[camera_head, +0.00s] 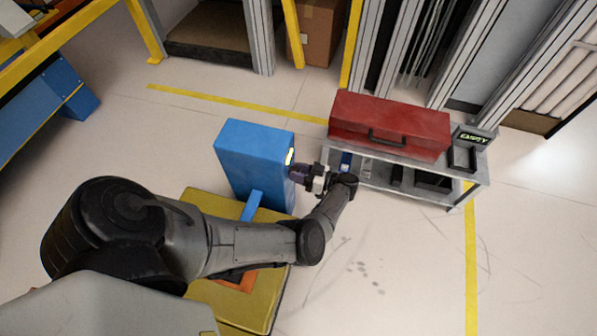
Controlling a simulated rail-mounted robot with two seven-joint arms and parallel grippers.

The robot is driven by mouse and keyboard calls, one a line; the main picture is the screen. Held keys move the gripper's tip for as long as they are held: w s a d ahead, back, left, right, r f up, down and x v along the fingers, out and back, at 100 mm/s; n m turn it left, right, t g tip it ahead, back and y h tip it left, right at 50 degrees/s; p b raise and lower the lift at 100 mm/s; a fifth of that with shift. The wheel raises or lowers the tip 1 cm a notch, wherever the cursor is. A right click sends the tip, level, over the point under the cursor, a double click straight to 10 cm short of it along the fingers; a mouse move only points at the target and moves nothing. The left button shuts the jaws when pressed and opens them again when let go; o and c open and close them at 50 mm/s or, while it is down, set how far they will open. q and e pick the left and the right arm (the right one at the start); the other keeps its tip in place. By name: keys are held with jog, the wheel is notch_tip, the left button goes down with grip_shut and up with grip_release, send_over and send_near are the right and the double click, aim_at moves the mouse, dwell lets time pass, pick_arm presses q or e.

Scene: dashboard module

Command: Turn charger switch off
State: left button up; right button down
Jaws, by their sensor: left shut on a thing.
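A blue box-shaped unit (255,150), which looks like the charger, stands upright on the floor in the middle of the view. A small bright yellow-white patch (290,156) shows on its right side. My left arm comes in from the left, passes in front of the unit and bends back up to its right side. My left gripper (298,174) is at that side, just below the bright patch, shut on a small part there. The switch itself is hidden by the fingers, and its position cannot be made out. My right gripper is not in view.
A grey metal cart (461,193) stands close on the right, with a red toolbox (390,125) and a small display reading "EMPTY" (474,139) on top. A yellow platform (225,300) lies below my arm. The floor at lower right is clear.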

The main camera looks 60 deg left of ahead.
pick_arm(q)
jog(key=shift+s+d+f+n+g, duration=0.1)
jog(key=shift+n+g, duration=0.2)
jog(key=shift+n, duration=4.3)
jog(key=shift+s+f+n+g, duration=0.1)
jog(key=shift+n+g, duration=0.2)
jog(key=shift+n, duration=4.3)
jog(key=o, duration=0.9)
jog(key=shift+w+d, duration=0.1)
jog(key=shift+w, duration=0.05)
